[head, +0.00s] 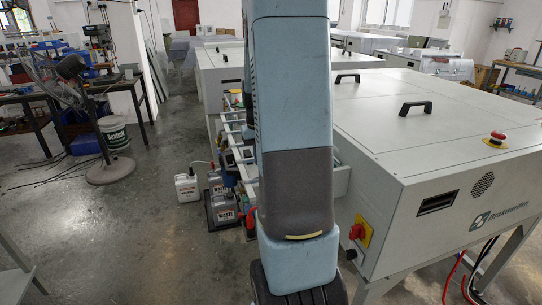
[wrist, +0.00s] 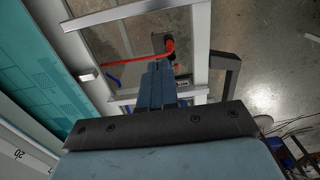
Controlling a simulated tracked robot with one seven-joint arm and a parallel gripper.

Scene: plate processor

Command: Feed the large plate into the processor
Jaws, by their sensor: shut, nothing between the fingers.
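The processor (head: 400,120) is a large grey cabinet with black handles, filling the right of the head view. In the wrist view a flat teal sheet with faint printed patterns (wrist: 35,60), which looks like the large plate, lies along the left side, cut off by the frame edge. My gripper (wrist: 158,68) is shut and empty, its blue fingers side by side over an open metal frame. The fingers are right of the sheet and apart from it. In the head view my arm hides the gripper and the processor's near left side.
A red emergency button (head: 495,139) sits on top of the processor, and a red-yellow switch (head: 361,231) on its front. Waste canisters (head: 224,208) stand on the floor left of it. A red hose (wrist: 150,55) runs under my fingers.

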